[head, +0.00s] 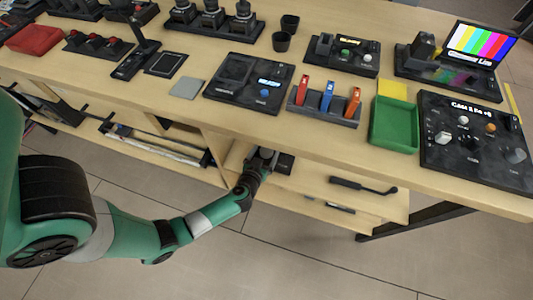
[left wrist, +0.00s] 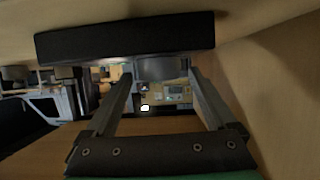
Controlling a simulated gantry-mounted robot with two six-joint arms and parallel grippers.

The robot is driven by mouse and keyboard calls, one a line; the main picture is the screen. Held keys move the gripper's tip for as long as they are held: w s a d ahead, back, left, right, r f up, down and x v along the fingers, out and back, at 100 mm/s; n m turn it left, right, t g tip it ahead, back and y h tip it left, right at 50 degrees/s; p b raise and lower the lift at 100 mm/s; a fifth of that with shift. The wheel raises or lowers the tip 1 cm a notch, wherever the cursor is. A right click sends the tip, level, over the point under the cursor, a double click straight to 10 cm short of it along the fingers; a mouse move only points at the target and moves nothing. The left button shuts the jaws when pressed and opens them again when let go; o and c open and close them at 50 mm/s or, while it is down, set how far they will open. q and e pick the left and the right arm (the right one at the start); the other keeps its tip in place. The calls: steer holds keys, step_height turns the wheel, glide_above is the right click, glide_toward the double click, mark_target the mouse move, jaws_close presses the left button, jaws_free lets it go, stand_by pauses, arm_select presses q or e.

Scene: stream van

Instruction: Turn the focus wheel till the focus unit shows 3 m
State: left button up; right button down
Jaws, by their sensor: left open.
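I cannot tell for sure which device is the focus unit, and no readout of 3 m is legible. A black panel (head: 237,82) with a small lit blue display and a blue knob (head: 264,93) lies on the table near its front edge. My left gripper (head: 270,158) is below the tabletop, at the shelf opening in front of that panel, not touching it. In the left wrist view its two fingers (left wrist: 160,82) are spread, with nothing clearly held between them. A dark bar (left wrist: 125,38) spans above the fingers. My right gripper is not seen.
The table's front edge (head: 330,126) overhangs the shelf (head: 310,208), which holds dark tools. A rack (head: 322,108) with red, blue and orange pieces, a green tray (head: 395,141) and a large control panel (head: 490,165) stand to the right. A grey pad (head: 187,87) lies left.

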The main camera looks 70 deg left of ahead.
arm_select(q)
steer(key=shift+x, duration=1)
steer(key=shift+r, duration=0.1)
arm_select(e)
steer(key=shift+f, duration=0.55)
arm_select(q)
steer(key=c, duration=1.4)
steer(key=shift+o, duration=0.2)
steer(key=m+t+h+p, duration=0.1)
steer(key=p, duration=0.3)
steer(key=shift+r, duration=0.35)
steer(key=shift+f+m+t+h, duration=0.3)
steer(key=shift+m+t, duration=0.1)
steer(key=shift+m, duration=0.1)
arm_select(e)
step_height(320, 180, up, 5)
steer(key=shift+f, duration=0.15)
